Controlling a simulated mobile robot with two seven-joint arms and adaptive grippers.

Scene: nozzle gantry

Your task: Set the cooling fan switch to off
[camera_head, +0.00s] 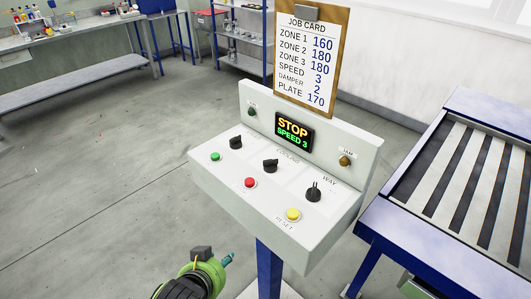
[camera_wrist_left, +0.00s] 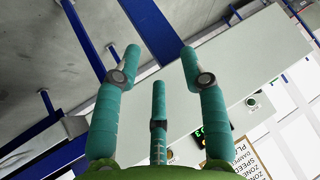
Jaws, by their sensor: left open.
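The cooling switch (camera_head: 270,165) is a black rotary knob in the middle of the sloped face of a white control console (camera_head: 205,173). A label above it seems to read COOLING; the mark its pointer faces is too small to read. My left gripper (camera_head: 228,259) is low in the head view, in front of the console and apart from it, partly cut off by the bottom edge. In the left wrist view its teal fingers (camera_wrist_left: 160,60) are spread with nothing between them, and the pale console shows behind them. My right gripper is not in view.
Two other black knobs (camera_head: 236,142) (camera_head: 313,192) and green (camera_head: 215,156), red (camera_head: 250,182) and yellow (camera_head: 293,214) buttons share the panel. The display (camera_head: 293,130) reads STOP, SPEED 3. A job card (camera_head: 308,62) stands behind. A slatted conveyor (camera_head: 463,184) is at right.

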